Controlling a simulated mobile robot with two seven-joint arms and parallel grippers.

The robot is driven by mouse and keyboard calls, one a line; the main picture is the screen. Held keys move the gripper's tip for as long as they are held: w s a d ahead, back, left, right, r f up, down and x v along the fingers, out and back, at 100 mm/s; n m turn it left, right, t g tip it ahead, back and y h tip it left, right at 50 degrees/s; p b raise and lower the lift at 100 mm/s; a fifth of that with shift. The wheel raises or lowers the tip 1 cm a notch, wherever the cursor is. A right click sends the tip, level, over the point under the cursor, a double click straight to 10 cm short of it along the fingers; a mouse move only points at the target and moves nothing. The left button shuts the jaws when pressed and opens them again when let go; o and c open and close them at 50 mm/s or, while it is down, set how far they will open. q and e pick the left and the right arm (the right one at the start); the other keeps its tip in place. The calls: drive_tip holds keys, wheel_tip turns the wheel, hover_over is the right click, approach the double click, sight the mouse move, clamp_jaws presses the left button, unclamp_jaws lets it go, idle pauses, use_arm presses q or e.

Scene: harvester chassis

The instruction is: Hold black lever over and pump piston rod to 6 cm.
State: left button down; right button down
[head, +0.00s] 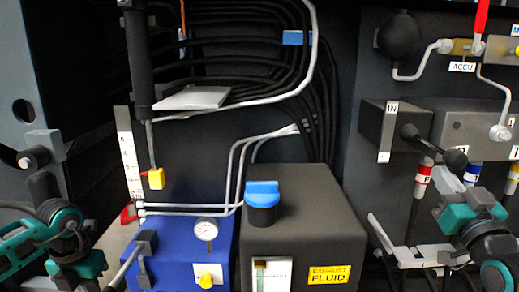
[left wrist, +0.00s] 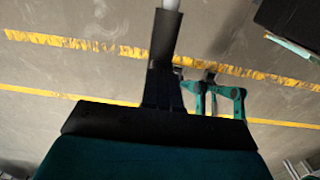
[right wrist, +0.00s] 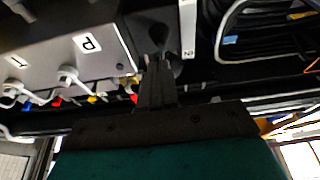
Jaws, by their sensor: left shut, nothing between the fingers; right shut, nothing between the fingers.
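The black lever (head: 430,143) with its round knob stands out from the valve block marked IN, tilted down to the right. My right gripper (head: 445,180) is shut and empty just below the knob; in the right wrist view its fingertips (right wrist: 158,70) come close to the dark lever, and contact cannot be told. The piston rod (head: 151,146) hangs from a black upright cylinder, with a yellow pointer (head: 155,179) beside a white scale (head: 129,152); the reading is illegible. My left gripper (left wrist: 163,85) is shut, with a black-sleeved pale rod (left wrist: 165,38) beyond its fingertips.
A blue pump box (head: 190,249) carries a gauge (head: 206,229) and a pale handle rod (head: 126,264). A dark fluid tank (head: 293,215) with a blue cap stands beside it. Hoses and pipes crowd the back. A red-handled valve (head: 481,18) sits above the right block.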

sight(462, 160)
drive_tip(key=shift+r, duration=3.1)
use_arm(q)
drive_tip(key=shift+f, duration=5.85)
wheel_tip(462, 160, up, 13)
drive_tip(key=shift+s+f, duration=0.1)
drive_tip(key=shift+f, duration=0.05)
